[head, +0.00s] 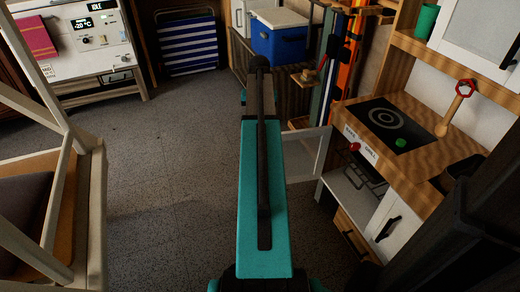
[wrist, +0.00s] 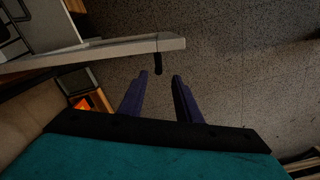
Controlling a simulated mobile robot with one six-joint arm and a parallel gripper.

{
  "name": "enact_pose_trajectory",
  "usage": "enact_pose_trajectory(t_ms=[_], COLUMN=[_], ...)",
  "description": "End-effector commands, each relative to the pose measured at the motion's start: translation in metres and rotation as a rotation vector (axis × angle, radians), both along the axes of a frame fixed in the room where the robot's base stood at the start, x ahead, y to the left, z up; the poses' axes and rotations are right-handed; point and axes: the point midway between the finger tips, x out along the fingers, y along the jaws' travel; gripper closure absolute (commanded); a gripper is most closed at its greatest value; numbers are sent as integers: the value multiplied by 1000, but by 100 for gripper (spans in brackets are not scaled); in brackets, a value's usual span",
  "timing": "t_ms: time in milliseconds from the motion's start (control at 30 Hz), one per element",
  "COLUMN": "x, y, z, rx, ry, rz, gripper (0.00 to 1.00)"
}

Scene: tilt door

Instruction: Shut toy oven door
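The toy oven (head: 350,190) is the open white compartment under the stove top of the play kitchen, at right in the head view. Its pale door (head: 308,155) stands open, reaching out left of the compartment, partly hidden behind my arm. In the wrist view the door (wrist: 110,50) shows nearly edge-on, with a small dark handle (wrist: 158,69) near its right end. My gripper (wrist: 160,76) is open, its two dark fingers apart. The handle appears just ahead of the gap between the fingertips; I cannot tell if they touch. The gripper is not visible in the head view.
The play kitchen's wooden counter (head: 440,165) carries a red-and-wood utensil (head: 455,108). A wooden chair frame (head: 90,215) stands at left. A blue cooler (head: 280,40) and a striped folding chair (head: 188,42) are at the back. The grey floor (head: 165,150) between is clear.

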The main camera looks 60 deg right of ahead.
Motion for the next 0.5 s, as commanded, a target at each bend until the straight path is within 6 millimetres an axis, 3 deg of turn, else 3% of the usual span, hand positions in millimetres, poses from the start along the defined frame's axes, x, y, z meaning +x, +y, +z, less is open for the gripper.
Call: enact_pose_trajectory(t_ms=[500], x=[-3], y=[-2], z=[-2], rx=[-1], ry=[0], rz=[-5], gripper=[69])
